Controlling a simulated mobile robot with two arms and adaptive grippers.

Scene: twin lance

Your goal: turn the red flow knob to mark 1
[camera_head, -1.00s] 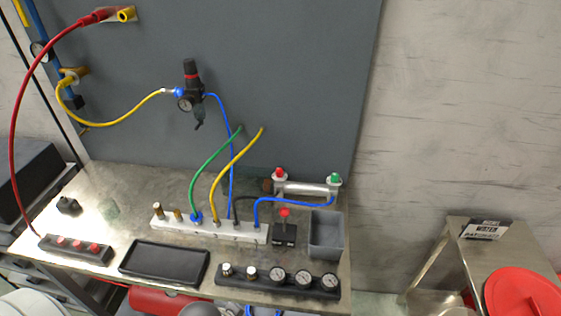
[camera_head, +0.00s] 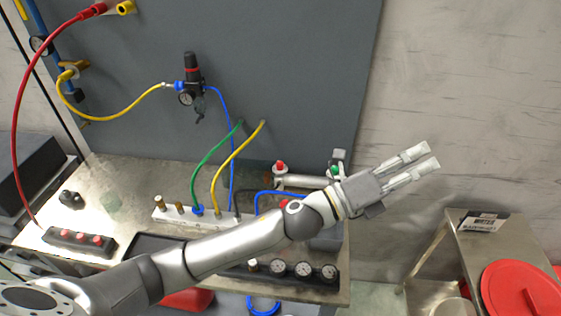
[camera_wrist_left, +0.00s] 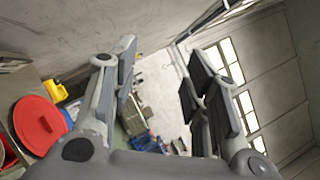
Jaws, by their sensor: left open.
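The red flow knob (camera_head: 280,166) stands upright on the left end of a silver cylinder (camera_head: 304,181) at the back of the bench. No scale marks are readable at this size. My left gripper (camera_head: 431,156) is open and empty, to the right of both knobs and well apart from the red one. It points right, in front of the pale wall. In the left wrist view its two fingers (camera_wrist_left: 160,75) are spread with nothing between them; the knob is not seen there.
My left arm crosses over the bench (camera_head: 110,195) and hides parts of the black tray, grey bin and gauge strip (camera_head: 303,270). Green, yellow and blue hoses rise from the white manifold (camera_head: 160,215). A metal stand (camera_head: 450,245) with a red lid (camera_head: 520,290) is at right.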

